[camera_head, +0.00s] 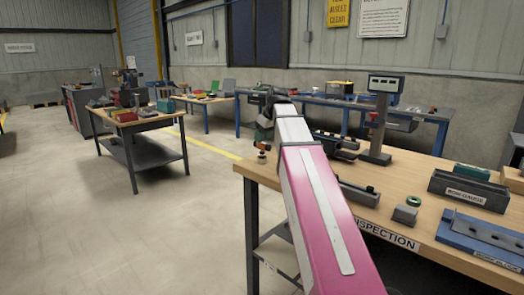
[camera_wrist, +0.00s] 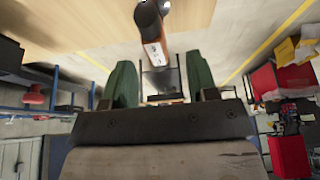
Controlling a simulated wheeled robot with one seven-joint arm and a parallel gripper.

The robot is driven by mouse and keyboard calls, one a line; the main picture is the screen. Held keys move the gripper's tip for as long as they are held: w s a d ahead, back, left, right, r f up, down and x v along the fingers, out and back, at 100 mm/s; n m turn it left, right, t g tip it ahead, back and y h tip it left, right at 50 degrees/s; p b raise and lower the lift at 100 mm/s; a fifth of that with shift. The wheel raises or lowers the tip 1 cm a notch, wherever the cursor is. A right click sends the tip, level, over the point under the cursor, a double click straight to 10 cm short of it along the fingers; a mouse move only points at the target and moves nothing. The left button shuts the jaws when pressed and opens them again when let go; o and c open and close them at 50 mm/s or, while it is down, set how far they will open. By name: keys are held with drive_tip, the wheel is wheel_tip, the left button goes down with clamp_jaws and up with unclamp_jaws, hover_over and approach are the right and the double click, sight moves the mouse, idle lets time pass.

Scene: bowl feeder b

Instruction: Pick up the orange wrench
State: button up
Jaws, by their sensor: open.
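In the wrist view an orange and black tool (camera_wrist: 153,42) with a white label runs down from the top edge towards the gap between my fingers. It may be the orange wrench, but its full shape is cut off and hidden. My gripper (camera_wrist: 160,72) is open, with a green finger on each side of the tool's lower end and gaps on both sides. In the head view my gripper (camera_head: 264,129) is at the far left corner of the inspection bench, partly hidden behind my arm. A small orange piece (camera_head: 263,148) shows just below it.
The inspection bench (camera_head: 410,228) holds a gauge stand (camera_head: 379,120), a grey box gauge (camera_head: 468,191), a green ring (camera_head: 413,201) and a blue plate fixture (camera_head: 480,240). Another bench (camera_head: 150,124) stands to the left, with open floor (camera_head: 100,220) in front.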

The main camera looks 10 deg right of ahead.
sight(261, 146)
drive_tip(key=shift+x, duration=2.95)
drive_tip(key=shift+w+d+r, duration=0.1)
drive_tip(key=shift+w+d, duration=0.05)
clamp_jaws()
